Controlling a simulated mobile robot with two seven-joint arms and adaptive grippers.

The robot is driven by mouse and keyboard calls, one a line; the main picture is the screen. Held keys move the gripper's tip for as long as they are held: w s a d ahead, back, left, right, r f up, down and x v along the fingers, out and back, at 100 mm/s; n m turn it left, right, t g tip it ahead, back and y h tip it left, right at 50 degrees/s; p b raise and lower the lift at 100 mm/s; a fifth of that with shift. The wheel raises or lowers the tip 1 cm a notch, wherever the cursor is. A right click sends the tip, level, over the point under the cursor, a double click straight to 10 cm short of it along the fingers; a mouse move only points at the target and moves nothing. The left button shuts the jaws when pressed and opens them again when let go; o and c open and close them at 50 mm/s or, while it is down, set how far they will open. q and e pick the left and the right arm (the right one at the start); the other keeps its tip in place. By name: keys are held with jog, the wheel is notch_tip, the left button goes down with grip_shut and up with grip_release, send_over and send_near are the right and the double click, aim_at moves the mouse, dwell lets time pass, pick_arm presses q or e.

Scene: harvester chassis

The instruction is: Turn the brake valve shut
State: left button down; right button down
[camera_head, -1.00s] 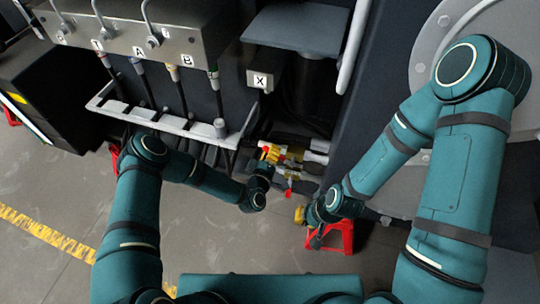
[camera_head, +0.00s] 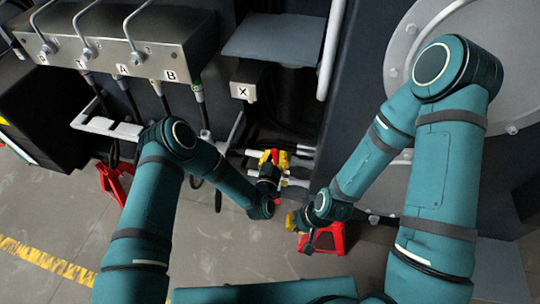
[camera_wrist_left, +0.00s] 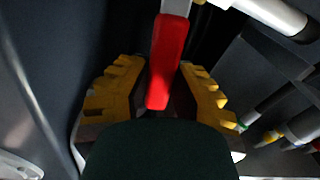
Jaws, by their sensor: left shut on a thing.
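The brake valve, a yellow body (camera_head: 284,160) with red parts, sits on the pipes low at the chassis in the head view. My left gripper (camera_head: 269,162) is at the valve, and the fingers partly hide it. In the left wrist view, the valve's red handle (camera_wrist_left: 168,58) stands between the two yellow fingers of my left gripper (camera_wrist_left: 160,95), which is shut on it. My right gripper (camera_head: 291,221) is lower and to the right, apart from the valve, beside a red stand. Its fingers are too small to tell whether they are open.
A red stand (camera_head: 325,240) is on the floor close to my right gripper, and another red stand (camera_head: 115,183) is at the left. A grey lever block (camera_head: 120,45) and a white rail (camera_head: 105,128) lie above left. White pipes (camera_wrist_left: 268,14) run near the handle.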

pick_arm(q)
jog(key=shift+s+d+r+m, duration=0.1)
jog(key=shift+d+m, duration=0.3)
jog(key=shift+m, duration=0.1)
jog(key=shift+s+d+r+m, duration=0.1)
jog(key=shift+d+m, duration=0.25)
jog(key=shift+m, duration=0.15)
jog(key=shift+d, duration=0.1)
jog(key=c, duration=0.8)
grip_release()
jog(key=shift+f, duration=0.1)
jog(key=v, duration=1.2)
